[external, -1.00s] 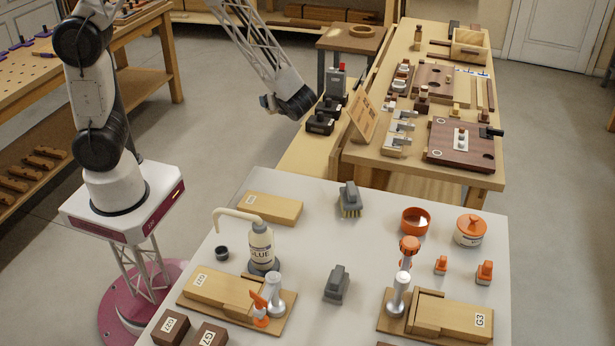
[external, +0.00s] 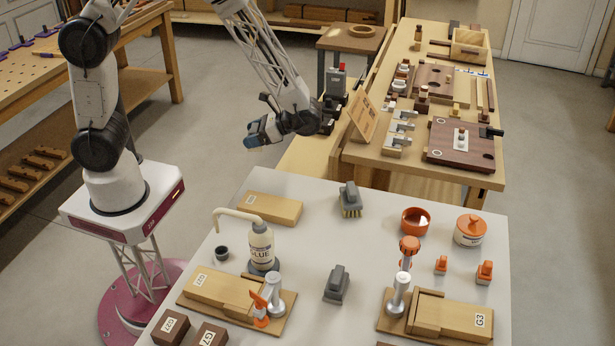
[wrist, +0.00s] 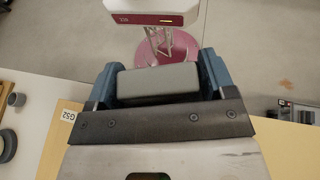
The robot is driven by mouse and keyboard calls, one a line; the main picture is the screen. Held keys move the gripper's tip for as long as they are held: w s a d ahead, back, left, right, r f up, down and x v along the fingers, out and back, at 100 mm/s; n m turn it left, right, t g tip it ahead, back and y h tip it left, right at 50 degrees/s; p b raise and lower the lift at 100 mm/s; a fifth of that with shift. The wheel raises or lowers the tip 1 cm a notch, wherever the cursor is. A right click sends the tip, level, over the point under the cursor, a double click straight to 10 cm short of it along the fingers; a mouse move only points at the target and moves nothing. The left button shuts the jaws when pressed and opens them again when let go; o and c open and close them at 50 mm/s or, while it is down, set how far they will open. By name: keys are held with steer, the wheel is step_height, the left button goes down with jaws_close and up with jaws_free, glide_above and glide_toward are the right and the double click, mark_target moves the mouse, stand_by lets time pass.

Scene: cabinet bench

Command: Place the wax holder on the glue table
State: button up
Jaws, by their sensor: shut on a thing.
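My gripper (external: 258,134) is raised in the air behind the glue table, left of the wooden bench. In the wrist view its blue fingers are shut on a grey block (wrist: 158,84), which appears to be the wax holder. The block lies across the space between the fingers; its lower part is hidden by the gripper body. The glue table (external: 318,235) has a pale top and fills the front of the external view. A white glue bottle (external: 261,246) stands on its left part. The held block is well away from the tabletop.
The table bears wooden clamping jigs (external: 437,318), an orange ring (external: 415,221), an orange-lidded tub (external: 470,230), a grey brush (external: 350,197) and a grey block-like tool (external: 337,284). Bare top lies between them, notably around the middle. The bench behind (external: 465,175) is crowded.

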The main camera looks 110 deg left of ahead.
steer(key=w+d+r+n+t+h, duration=0.3)
steer(key=w+d+n+t, duration=0.15)
steer(key=d, duration=0.35)
steer(key=w+d+r+n+t+h, duration=0.25)
steer(key=d+n+t, duration=0.2)
steer(key=d, duration=0.35)
steer(key=w+d+r+n+t+h, duration=0.35)
steer(key=w+d+n, duration=0.2)
steer(key=d, duration=0.25)
steer(key=shift+t+h, duration=0.25)
steer(key=shift+h, duration=0.15)
steer(key=f, duration=0.8)
steer(key=s+f, duration=0.1)
steer(key=f, duration=0.3)
steer(key=shift+d, duration=0.15)
steer(key=shift+w, duration=0.1)
steer(key=w, duration=0.5)
steer(key=w+d+f, duration=0.1)
steer(key=w, duration=0.9)
steer(key=shift+w+d+f, duration=0.25)
steer(key=shift+w, duration=0.1)
steer(key=shift+f, duration=1.75)
steer(key=shift+f, duration=0.1)
